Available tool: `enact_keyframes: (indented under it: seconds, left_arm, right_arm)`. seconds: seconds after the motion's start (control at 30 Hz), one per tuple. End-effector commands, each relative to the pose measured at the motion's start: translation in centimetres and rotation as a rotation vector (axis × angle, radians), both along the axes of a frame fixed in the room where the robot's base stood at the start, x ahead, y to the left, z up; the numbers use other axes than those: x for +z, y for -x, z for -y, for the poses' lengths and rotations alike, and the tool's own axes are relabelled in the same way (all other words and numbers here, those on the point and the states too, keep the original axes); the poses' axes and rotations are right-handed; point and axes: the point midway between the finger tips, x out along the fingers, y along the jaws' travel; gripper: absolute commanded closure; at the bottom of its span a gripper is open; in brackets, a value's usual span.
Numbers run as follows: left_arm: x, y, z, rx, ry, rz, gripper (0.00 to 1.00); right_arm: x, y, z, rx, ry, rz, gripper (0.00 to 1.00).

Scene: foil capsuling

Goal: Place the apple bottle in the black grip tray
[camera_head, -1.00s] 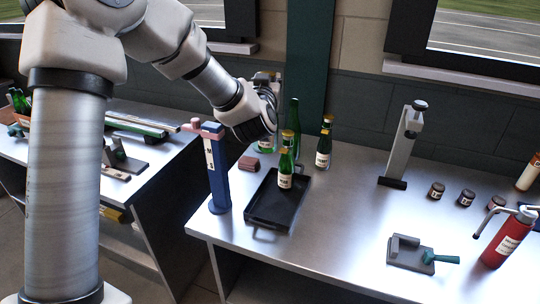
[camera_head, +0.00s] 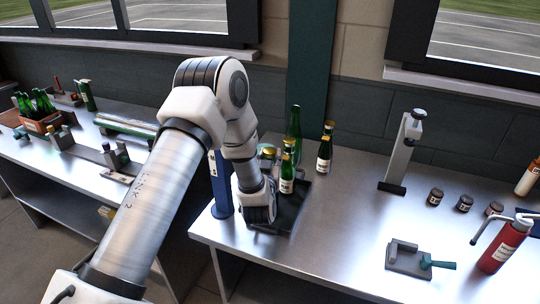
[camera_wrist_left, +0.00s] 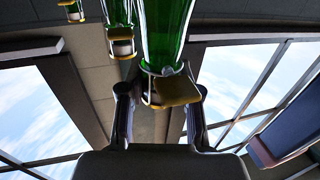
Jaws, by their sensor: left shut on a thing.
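My left gripper (camera_head: 258,213) is low over the left part of the black grip tray (camera_head: 292,218), and the arm covers much of the tray. In the wrist view, the left gripper (camera_wrist_left: 160,108) is shut on a green bottle (camera_wrist_left: 165,35) near its gold cap. This bottle is hidden in the head view, and no label shows to tell whether it is the apple bottle. A green gold-capped bottle (camera_head: 287,174) with a pale label stands upright at the tray, just right of my arm. My right gripper is out of view.
A tall green bottle (camera_head: 295,122) and a labelled bottle (camera_head: 323,157) stand behind the tray. A blue stand (camera_head: 220,190) is close left of my gripper. A grey lever stand (camera_head: 402,155), small dark jars (camera_head: 465,202) and a red bottle (camera_head: 502,246) are farther right.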

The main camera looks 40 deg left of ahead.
Motion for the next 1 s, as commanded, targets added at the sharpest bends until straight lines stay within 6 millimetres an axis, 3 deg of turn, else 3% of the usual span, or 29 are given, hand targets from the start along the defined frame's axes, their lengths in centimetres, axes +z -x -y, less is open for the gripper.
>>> enact_keyframes:
  seconds: [0.37, 0.4, 0.47, 0.83, 1.0]
  left_arm:
    - [-0.8, -0.1, 0.0, 0.000, 0.000, 0.004, 1.00]
    - [-0.8, 0.0, 0.0, 0.000, 0.000, 0.002, 0.64]
    - [-0.7, 0.0, 0.0, 0.000, 0.000, 0.002, 0.42]
    - [0.0, 0.0, 0.0, 0.000, 0.000, 0.002, 0.42]
    - [-0.8, 2.6, 1.5, -0.003, 0.000, -0.001, 0.42]
  right_arm:
    - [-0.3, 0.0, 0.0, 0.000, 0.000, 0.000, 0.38]
    - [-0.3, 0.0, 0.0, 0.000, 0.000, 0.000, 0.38]
    - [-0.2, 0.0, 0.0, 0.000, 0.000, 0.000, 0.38]
    - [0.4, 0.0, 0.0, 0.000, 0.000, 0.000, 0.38]
    - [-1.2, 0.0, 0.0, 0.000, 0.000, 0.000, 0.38]
